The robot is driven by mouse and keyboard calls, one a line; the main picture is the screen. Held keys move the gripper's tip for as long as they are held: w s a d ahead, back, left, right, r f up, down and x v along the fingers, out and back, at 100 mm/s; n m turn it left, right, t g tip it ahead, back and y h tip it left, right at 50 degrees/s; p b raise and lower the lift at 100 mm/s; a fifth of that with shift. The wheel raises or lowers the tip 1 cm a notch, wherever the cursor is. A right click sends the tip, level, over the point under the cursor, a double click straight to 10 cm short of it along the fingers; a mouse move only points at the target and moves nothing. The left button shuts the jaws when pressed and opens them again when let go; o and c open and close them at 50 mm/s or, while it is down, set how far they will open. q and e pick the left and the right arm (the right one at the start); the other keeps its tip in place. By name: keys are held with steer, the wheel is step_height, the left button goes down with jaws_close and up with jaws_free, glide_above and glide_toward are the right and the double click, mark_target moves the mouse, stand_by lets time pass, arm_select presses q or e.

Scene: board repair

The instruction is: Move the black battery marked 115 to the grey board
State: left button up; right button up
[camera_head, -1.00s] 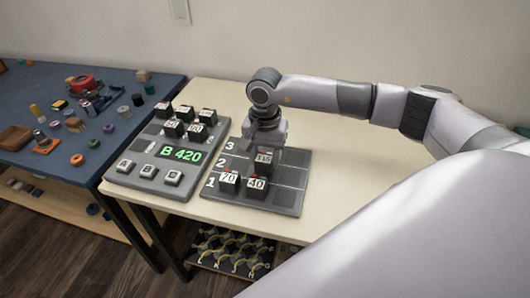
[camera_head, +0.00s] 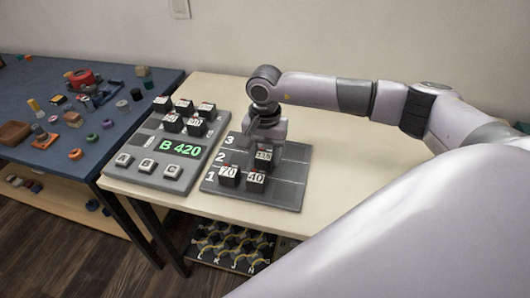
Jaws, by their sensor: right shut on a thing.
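The black battery marked 115 (camera_head: 263,156) has a white label and is upright at the middle row of the grey board (camera_head: 288,186) numbered 1, 2 and 3. My right gripper (camera_head: 265,144) points down from above and is shut on this battery. I cannot tell whether the battery's base touches the board. Black batteries marked 70 (camera_head: 229,175) and 40 (camera_head: 256,179) stand in front of it on row 1. My left gripper is not in view.
A grey panel (camera_head: 145,172) with a green "B 420" display, several black batteries and A, B, C buttons lies left of the board. A blue table (camera_head: 60,170) with small parts is further left. The cream table (camera_head: 335,160) is clear to the right.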

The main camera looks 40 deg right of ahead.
mark_target(266, 153)
steer(key=shift+f, duration=0.15)
steer(key=o, duration=1.2)
step_height(266, 153, up, 7)
steer(key=shift+r, duration=0.15)
steer(key=shift+s, duration=0.1)
